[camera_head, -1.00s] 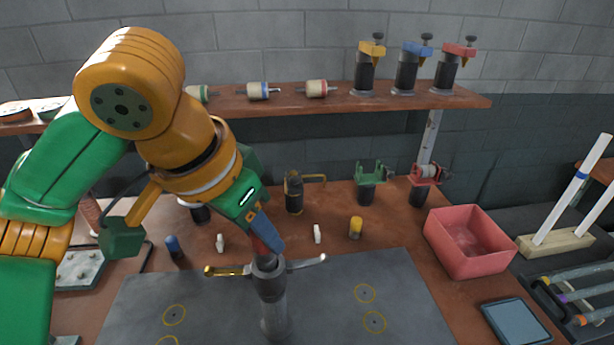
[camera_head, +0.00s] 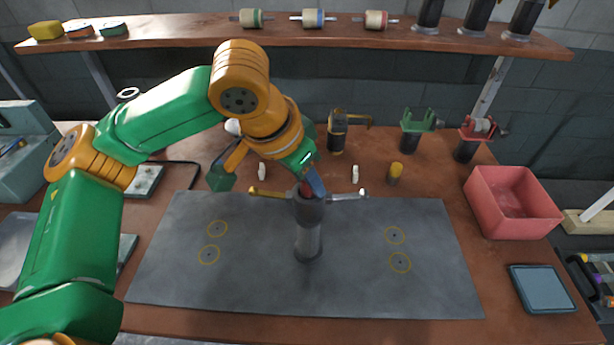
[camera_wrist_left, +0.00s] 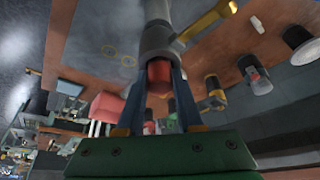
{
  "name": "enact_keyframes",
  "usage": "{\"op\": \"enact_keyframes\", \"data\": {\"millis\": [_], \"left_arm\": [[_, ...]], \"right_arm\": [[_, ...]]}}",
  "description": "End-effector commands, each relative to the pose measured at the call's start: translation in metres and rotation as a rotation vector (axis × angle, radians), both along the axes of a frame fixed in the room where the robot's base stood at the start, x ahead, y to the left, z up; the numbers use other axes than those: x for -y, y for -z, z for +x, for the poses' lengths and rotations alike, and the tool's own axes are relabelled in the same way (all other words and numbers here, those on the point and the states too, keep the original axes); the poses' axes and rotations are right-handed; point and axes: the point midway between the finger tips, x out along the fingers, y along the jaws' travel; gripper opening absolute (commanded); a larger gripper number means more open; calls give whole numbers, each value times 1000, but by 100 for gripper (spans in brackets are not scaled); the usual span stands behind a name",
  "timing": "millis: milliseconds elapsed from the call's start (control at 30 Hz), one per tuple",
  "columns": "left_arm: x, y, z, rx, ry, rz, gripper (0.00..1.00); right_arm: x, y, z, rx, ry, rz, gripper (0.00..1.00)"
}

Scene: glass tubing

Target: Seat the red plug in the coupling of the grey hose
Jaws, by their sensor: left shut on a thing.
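The coupling (camera_head: 309,207) stands upright at the top of a grey hose-like post (camera_head: 308,242) on the dark mat. A gold lever (camera_head: 268,193) and a silver lever (camera_head: 347,196) stick out from its sides. My left gripper (camera_head: 315,184) is at the coupling's mouth, shut on the red plug (camera_head: 305,188), most of which the fingers hide in the head view. In the left wrist view the red plug (camera_wrist_left: 159,76) is between the fingers and lines up with the coupling (camera_wrist_left: 157,40). Its end meets the mouth; I cannot tell how deep it sits. My right gripper is not in view.
The dark mat (camera_head: 370,285) has yellow rings and is clear around the post. Small white pieces and a yellow-topped cylinder (camera_head: 395,173) stand behind it. A red bin (camera_head: 512,203) is at the right, with a blue-grey tablet (camera_head: 542,289) in front. A shelf (camera_head: 180,40) runs behind.

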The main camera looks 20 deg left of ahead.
Motion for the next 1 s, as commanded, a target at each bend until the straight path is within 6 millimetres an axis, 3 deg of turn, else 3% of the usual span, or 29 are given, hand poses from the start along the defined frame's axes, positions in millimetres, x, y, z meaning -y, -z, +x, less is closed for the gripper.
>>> {"op": "enact_keyframes", "data": {"millis": [33,167,200,300,467,800,1000], "left_arm": [[0,9,-3,-23,4,8,0],[-1,13,-4,-29,4,11,0],[-1,13,-5,-31,4,11,41],[-1,14,-5,-32,5,13,65],[-1,2,-4,-29,3,15,65],[-17,-88,-33,-17,2,8,65],[-21,-113,-43,-18,2,8,65]], "right_arm": [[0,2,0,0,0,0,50],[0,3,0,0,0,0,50],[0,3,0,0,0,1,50],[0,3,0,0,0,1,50],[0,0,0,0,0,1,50],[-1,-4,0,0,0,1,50],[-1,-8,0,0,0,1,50]]}}
